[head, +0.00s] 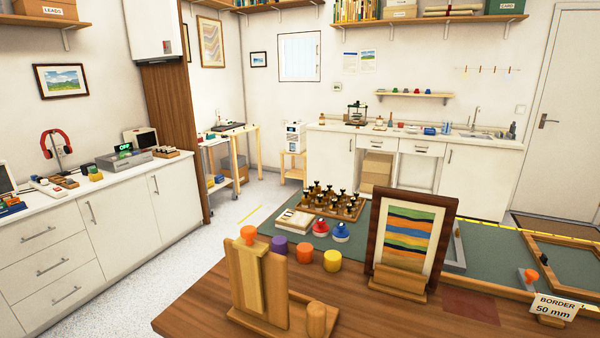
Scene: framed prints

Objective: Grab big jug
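I can make out no jug in the head view. The nearest items are on the wooden table (190,318): an upright wooden stand (246,282) with a base and a short round post, and several coloured knobs or cylinders, among them a purple one (279,244) and a yellow one (332,260). A red small container (321,229) and a blue one (341,232) stand behind them. Neither of my grippers is in view.
A striped print in a dark frame (408,235) stands on the table. A wooden rack of dark-handled tools (335,208) is behind. A border sign (556,307) is at right. A white counter (130,190) runs along the left; open floor (235,205) lies between.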

